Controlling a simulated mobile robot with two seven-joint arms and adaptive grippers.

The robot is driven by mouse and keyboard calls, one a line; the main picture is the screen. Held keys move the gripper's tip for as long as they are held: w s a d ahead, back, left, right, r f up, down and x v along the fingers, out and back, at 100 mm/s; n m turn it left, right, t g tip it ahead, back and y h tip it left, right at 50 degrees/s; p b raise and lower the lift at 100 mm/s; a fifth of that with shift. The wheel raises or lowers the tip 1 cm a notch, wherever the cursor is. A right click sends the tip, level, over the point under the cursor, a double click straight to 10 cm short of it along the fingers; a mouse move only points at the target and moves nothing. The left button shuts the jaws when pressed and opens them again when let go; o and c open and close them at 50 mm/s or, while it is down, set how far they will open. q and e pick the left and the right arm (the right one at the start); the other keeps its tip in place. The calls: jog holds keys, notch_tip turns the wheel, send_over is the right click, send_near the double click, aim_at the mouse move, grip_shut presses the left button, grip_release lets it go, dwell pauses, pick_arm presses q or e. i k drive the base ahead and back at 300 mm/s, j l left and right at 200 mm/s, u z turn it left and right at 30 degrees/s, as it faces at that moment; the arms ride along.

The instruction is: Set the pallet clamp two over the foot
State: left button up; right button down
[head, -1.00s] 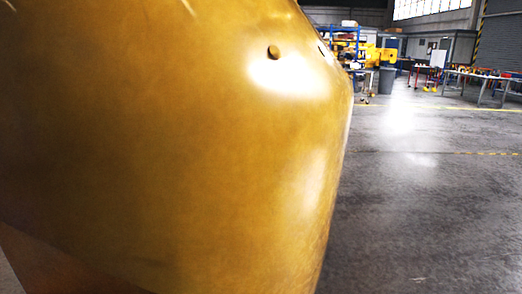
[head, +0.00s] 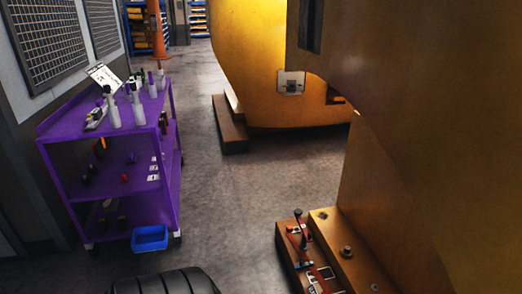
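A large yellow-brown casting (head: 410,170) fills the right side of the head view. At its base is a brown ledge, which looks like its foot (head: 330,233), with bolts on top. Beside it on the left, a lower brown block (head: 285,240) carries a red clamp-like tool (head: 302,240) with a black upright handle. A second red piece (head: 322,279) lies nearer, cut off by the bottom edge. I cannot tell which is pallet clamp two or whether either one grips the foot. Neither of my grippers is in view.
A purple cart (head: 112,165) with bottles and small tools stands left, a blue bin (head: 150,238) at its base. Another yellow casting (head: 262,60) stands behind, on a brown block (head: 229,125). A black ribbed round thing (head: 165,284) is at the bottom. Grey floor (head: 225,200) between is clear.

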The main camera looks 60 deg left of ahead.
aim_at(303, 224)
jog(key=u, duration=1.6)
jog(key=i+j, duration=1)
jog(key=i+j+u, duration=0.15)
jog(key=i+j, duration=0.85)
jog(key=i, duration=0.1)
